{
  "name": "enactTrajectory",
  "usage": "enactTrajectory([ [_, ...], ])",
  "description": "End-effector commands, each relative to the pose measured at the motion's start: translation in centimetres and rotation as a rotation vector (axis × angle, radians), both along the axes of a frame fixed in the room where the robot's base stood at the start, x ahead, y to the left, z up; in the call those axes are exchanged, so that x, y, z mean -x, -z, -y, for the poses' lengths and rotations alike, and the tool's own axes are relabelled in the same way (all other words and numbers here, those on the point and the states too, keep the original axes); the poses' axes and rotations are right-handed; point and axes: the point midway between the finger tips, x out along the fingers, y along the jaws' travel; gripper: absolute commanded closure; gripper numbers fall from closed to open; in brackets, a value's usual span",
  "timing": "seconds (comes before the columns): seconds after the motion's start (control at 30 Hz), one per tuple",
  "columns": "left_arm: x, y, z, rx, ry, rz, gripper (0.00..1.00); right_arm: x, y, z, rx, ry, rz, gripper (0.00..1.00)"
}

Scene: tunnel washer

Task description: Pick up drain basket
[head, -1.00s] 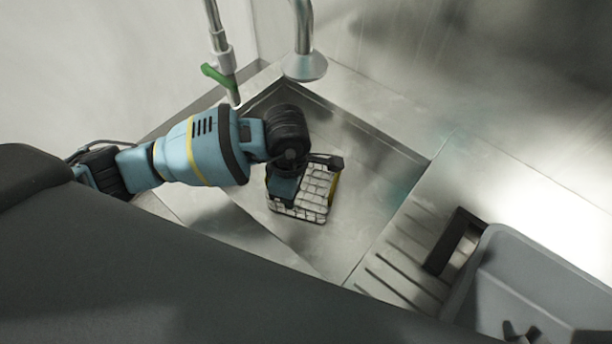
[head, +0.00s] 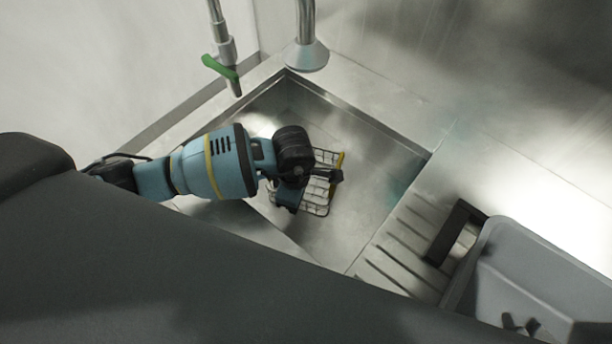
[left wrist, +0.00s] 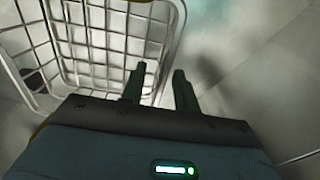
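The drain basket (head: 318,208) is a pale wire-mesh basket with a yellow part on its right edge. It sits in the steel sink, partly hidden under my left gripper. In the left wrist view the basket (left wrist: 88,42) fills the upper left. My left gripper (left wrist: 160,72) is open, with its two dark fingers apart. One finger overlaps the mesh wall and the other shows just outside the basket's right edge. I cannot tell whether either finger touches it. My right gripper is not in view.
A sink basin (head: 370,170) surrounds the basket. A tap (head: 306,55) and a green-levered pipe (head: 222,67) hang above its back corner. A grey tub (head: 535,270) with a dark handle stands on the ribbed drainboard (head: 400,245) at right.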

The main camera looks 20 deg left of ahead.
Motion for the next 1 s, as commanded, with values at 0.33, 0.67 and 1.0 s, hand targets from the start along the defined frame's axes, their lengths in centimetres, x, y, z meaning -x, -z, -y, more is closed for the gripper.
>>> enactTrajectory([
  [0.33,0.00,0.62,0.05,0.001,0.002,0.000,0.72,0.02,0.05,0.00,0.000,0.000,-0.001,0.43],
  [0.67,0.00,0.59,0.04,0.001,0.001,0.000,1.00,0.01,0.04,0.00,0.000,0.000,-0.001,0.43],
  [1.0,-0.08,0.40,0.06,0.002,0.001,0.003,1.00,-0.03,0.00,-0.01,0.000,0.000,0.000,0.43],
])
